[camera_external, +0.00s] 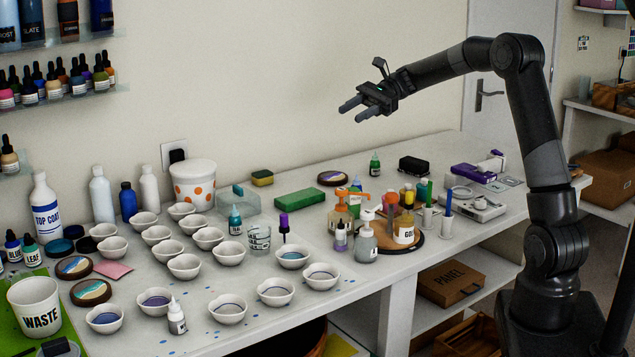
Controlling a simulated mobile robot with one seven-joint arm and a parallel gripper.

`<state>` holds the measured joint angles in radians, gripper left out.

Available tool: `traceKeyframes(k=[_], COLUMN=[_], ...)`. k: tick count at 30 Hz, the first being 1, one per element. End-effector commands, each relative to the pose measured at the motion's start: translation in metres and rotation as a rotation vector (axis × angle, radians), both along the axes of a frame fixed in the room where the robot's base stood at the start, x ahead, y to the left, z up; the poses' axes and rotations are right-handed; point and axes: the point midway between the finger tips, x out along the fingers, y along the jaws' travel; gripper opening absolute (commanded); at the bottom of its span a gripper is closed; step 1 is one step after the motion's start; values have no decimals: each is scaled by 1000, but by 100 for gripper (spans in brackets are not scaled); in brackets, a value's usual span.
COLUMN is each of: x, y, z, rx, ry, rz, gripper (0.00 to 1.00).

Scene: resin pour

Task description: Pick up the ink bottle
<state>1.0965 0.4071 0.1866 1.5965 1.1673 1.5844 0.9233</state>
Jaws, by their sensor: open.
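My gripper (354,111) is open and empty. It is held in the air above the back of the long white table, pointing left, well clear of everything on it. Several small bottles could be the ink bottle, and I cannot tell which one is meant. A small green-capped bottle (374,165) stands at the back, below and slightly right of my gripper. A teal bottle (235,222) stands among the white bowls, below and left of it. A white squeeze bottle (177,318) stands at the front left. More dropper bottles (53,84) line the wall shelf.
Several white bowls (184,268) cover the left half of the table (345,295). A round wooden tray (410,246) crowded with bottles stands right of centre. A green block (300,200) lies at the back. A waste bucket (36,306) stands front left.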

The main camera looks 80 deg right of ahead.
Motion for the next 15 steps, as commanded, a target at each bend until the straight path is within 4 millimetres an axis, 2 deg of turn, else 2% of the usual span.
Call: traceKeyframes(k=[1, 3, 10, 11, 12, 15], x=[-4, -11, -41, -41, -39, -38], y=[-25, -52, -133, -134, -130, -129], z=[-4, -6, -15, -28, -53, -103], rx=[57, 135, 347, 359, 359, 354], ry=[-8, -21, -80, -78, -73, -73], rz=[-40, -87, -208, -209, -204, -203], gripper=[43, 43, 43, 43, 43, 43])
